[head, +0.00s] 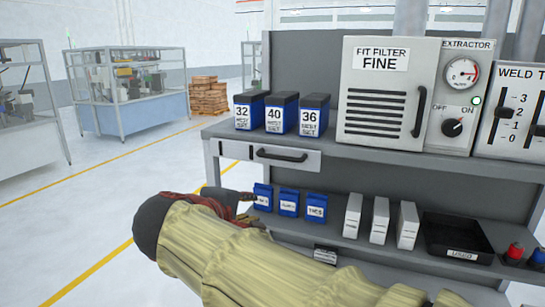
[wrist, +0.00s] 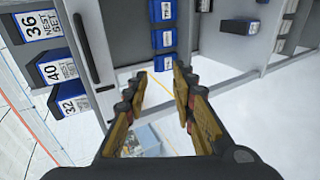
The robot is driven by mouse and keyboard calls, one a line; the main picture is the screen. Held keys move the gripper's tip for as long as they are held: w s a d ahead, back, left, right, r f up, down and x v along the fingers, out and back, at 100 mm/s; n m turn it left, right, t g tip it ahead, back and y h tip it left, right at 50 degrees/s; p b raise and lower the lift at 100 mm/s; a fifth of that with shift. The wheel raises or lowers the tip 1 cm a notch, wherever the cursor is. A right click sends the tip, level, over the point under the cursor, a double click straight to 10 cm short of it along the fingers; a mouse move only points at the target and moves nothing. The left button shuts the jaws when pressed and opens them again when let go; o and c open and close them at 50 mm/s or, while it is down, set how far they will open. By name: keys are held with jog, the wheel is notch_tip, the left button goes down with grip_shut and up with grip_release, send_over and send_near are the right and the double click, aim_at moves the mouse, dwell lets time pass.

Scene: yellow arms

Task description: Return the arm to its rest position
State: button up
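My arm (head: 215,250), in a pale yellow cover, reaches across the lower part of the head view from the lower right. Its dark wrist end is at the left. My gripper (head: 242,207) shows partly behind the arm, in front of the left end of the lower shelf; the arm hides much of it. In the wrist view, my gripper (wrist: 160,80) has its two fingers apart with nothing between them. Floor and a distant machine show through the gap.
A workbench (head: 350,155) holds blue boxes (head: 280,113) marked 32, 40 and 36, and a filter unit (head: 385,95). Its lower shelf carries small blue boxes (head: 289,202), white boxes (head: 380,220) and a black tray (head: 455,225). Open floor (head: 90,200) lies left.

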jog(key=s+d+f+m+g+y+b, duration=0.1)
jog(key=s+d+f+m+b, duration=0.3)
jog(key=s+d+f, duration=0.4)
jog(key=s+d+f+m+g+y+b, duration=0.1)
jog(key=s+d+f+m+g+b, duration=0.2)
jog(key=s+d+f, duration=0.6)
jog(key=s+d+f+m+g+y+b, duration=0.1)
jog(key=s+d+f+m+b, duration=0.6)
jog(key=f, duration=1)
jog(key=shift+s+d+g+y, duration=0.3)
jog(key=shift+s+d+g, duration=0.4)
jog(key=shift+d, duration=0.3)
